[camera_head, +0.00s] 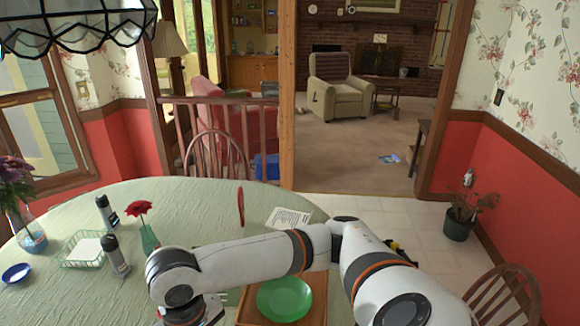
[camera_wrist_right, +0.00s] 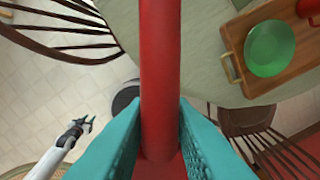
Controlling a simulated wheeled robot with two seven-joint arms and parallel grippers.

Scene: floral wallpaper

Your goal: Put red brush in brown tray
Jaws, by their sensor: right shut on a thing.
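The red brush (camera_wrist_right: 160,50) shows in the right wrist view as a thick red rod running down the middle, its ends out of view or hidden. The teal fingers of my right gripper (camera_wrist_right: 158,115) are shut on it, one on each side. The brown tray (camera_head: 250,313) lies on the table at the bottom of the head view; it also shows at the upper right of the wrist view (camera_wrist_right: 262,85), apart from the brush. A green plate (camera_head: 284,299) sits in it. My left gripper (camera_wrist_right: 84,126) appears at the wrist view's lower left, away from the table, fingers apart and empty.
The table has a green cloth (camera_head: 190,205). On it are a slim red thing (camera_head: 240,206), a paper (camera_head: 290,217), a rose in a vase (camera_head: 148,238), dark bottles (camera_head: 115,256) and a green basket (camera_head: 84,262). A red thing (camera_wrist_right: 308,8) stands at the tray's far corner. Wooden chairs surround the table.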

